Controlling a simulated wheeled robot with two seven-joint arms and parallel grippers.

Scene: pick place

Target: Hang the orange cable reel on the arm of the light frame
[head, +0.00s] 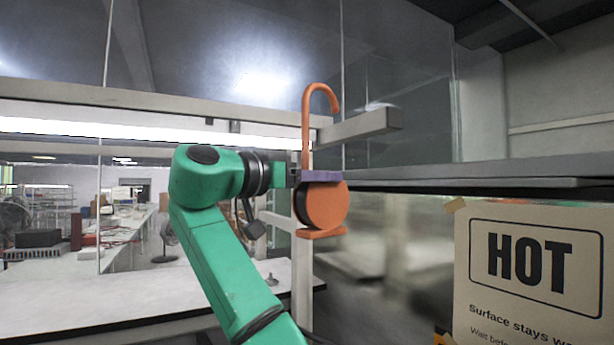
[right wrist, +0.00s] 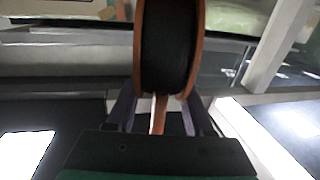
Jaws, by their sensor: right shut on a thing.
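The orange cable reel (head: 326,205) hangs upright below my right gripper (head: 316,176), with a long stem and open hook rising above the fingers. My right gripper's purple fingers are shut on the stem just above the drum. In the right wrist view, the reel (right wrist: 199,45) shows black cable between orange flanges, its stem between the fingers. The light frame has a pale post (head: 302,280) and a stubby arm (head: 362,127) jutting right. The hook's tip appears just above this arm in the picture; I cannot tell the depth between them. My left gripper is out of view.
A grey shelf (head: 480,172) runs to the right, close to the reel. A HOT sign (head: 530,265) stands at lower right. A long white rail (head: 130,98) crosses the left, and a white bench (head: 130,290) lies below. Glass panels stand behind.

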